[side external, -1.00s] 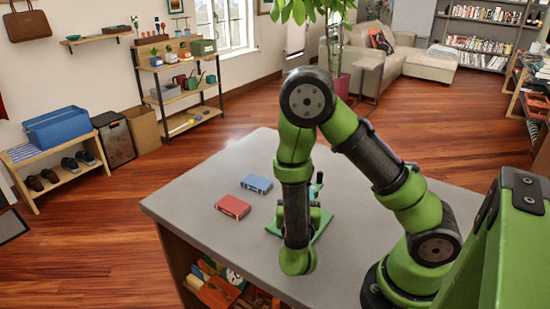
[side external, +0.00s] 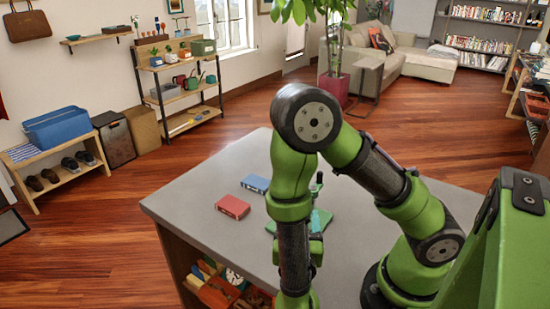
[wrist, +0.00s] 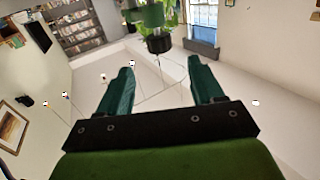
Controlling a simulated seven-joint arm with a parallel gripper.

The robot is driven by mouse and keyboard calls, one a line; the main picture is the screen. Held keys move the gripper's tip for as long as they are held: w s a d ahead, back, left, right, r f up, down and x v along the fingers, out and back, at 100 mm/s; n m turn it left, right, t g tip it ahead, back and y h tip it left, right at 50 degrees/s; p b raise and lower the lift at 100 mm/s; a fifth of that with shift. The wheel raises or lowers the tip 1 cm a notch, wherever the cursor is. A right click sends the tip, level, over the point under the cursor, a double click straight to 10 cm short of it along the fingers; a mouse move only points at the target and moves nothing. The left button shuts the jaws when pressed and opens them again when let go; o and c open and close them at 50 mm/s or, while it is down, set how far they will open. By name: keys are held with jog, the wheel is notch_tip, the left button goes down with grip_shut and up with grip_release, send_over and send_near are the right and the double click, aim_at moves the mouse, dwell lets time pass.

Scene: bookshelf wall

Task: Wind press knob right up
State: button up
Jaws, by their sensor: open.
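The green press (side external: 322,219) stands on the grey table in the side view, partly hidden behind my arm. A dark upright part with a small top (side external: 318,186) shows above its base; I cannot make out the press knob clearly. My gripper (wrist: 160,66) is open in the wrist view, its two dark green fingers apart with nothing between them. In the side view my forearm hangs down in front of the press and its end runs out of the bottom of the picture.
A red book-like block (side external: 232,207) and a blue one (side external: 256,184) lie on the grey table (side external: 190,200), left of the press. Shelves under the table hold several coloured things. A dark green and black object (wrist: 158,44) shows beyond the fingers; I cannot tell what it is.

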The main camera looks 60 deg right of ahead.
jog(key=v, duration=0.7)
